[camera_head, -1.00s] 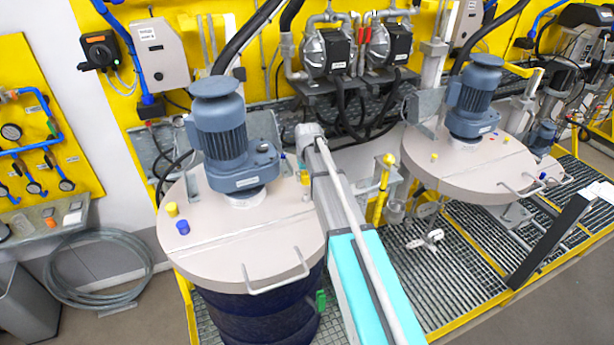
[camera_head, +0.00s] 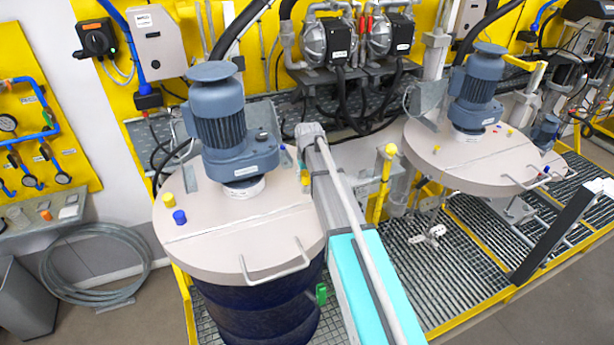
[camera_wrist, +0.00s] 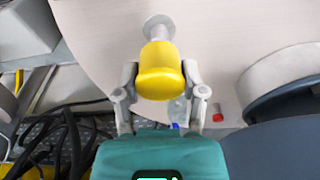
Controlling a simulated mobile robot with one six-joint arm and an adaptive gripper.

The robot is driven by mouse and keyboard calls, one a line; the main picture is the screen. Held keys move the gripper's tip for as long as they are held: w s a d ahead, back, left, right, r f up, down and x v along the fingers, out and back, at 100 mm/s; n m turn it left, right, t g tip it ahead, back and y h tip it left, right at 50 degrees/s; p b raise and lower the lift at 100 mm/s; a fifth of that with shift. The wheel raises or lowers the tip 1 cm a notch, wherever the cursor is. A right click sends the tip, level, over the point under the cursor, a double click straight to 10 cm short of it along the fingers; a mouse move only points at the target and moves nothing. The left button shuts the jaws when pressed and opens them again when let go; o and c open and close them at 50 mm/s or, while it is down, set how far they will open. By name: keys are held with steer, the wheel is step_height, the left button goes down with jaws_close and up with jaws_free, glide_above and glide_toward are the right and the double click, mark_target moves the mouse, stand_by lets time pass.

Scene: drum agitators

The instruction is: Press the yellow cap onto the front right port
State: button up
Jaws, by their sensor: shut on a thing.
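My gripper (camera_wrist: 160,85) is shut on the yellow cap (camera_wrist: 160,72), one finger on each side. Just beyond the cap in the wrist view is a pale round port with a short neck (camera_wrist: 158,26) on the beige drum lid (camera_wrist: 105,45). The cap lines up with this neck and hides its near end; I cannot tell whether they touch. In the head view my arm reaches over the right edge of the near lid (camera_head: 240,255) and mostly hides my gripper. A bit of yellow (camera_head: 305,178) shows beside the arm there.
A blue-grey agitator motor (camera_head: 218,125) stands on the near lid, close to my arm. Another yellow cap (camera_head: 168,199) and a blue cap (camera_head: 180,217) sit at the lid's left. A red plug (camera_wrist: 217,116) shows near my gripper. A second lidded drum (camera_head: 465,165) stands to the right.

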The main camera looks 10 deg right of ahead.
mark_target(306, 185)
steer(key=shift+f+b, duration=0.65)
steer(key=shift+b, duration=0.05)
stand_by(1.0)
steer(key=shift+f+b, duration=0.7)
steer(key=shift+f+b, duration=0.7)
stand_by(1.0)
steer(key=shift+s+f, duration=0.1)
steer(key=shift+f, duration=0.05)
steer(key=c, duration=0.3)
steer(key=o, duration=1.2)
steer(key=shift+r+p, duration=1.9)
steer(key=shift+r, duration=0.15)
